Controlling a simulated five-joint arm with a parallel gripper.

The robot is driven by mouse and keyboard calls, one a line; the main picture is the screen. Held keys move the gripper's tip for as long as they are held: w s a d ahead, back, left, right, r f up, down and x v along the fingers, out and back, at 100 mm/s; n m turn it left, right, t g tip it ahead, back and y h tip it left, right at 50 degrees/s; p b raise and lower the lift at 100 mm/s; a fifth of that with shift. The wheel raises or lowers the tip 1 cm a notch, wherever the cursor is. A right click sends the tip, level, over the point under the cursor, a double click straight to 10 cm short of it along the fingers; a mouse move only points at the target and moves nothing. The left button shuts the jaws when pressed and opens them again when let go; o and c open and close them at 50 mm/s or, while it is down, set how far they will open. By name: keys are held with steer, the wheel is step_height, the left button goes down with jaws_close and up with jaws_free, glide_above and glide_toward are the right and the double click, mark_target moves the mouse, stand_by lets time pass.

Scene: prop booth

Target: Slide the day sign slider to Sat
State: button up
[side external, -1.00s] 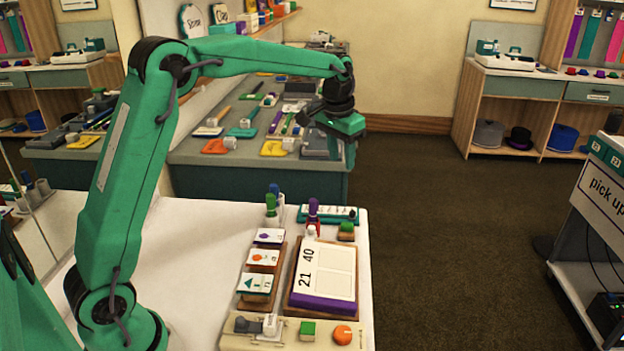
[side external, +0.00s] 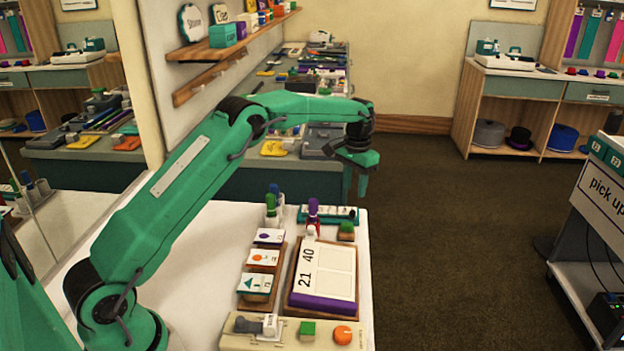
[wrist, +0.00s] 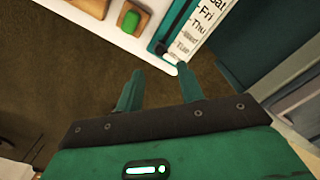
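The day sign is a teal board (wrist: 174,22) with a white strip of day names (wrist: 199,30). Sat, cut off at the top edge, Fri, Thu, Wed and Tue show in the wrist view. A dark round slider knob (wrist: 161,47) sits in the board's slot, about level with Tue. In the side view the sign (side external: 345,213) lies at the table's far end, its lettering too small to read. My gripper (wrist: 160,84) is open and empty, its fingertips apart from the sign. In the side view my gripper (side external: 363,172) hangs above and beyond the sign.
A wooden block with a green top (side external: 346,230) stands close to the sign. A purple-edged number board (side external: 326,275) and card stands (side external: 262,262) lie nearer. Open floor (side external: 460,230) lies to the right.

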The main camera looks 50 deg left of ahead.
mark_target(353, 211)
steer(key=shift+f, duration=0.1)
steer(key=shift+f, duration=3.75)
jaws_close()
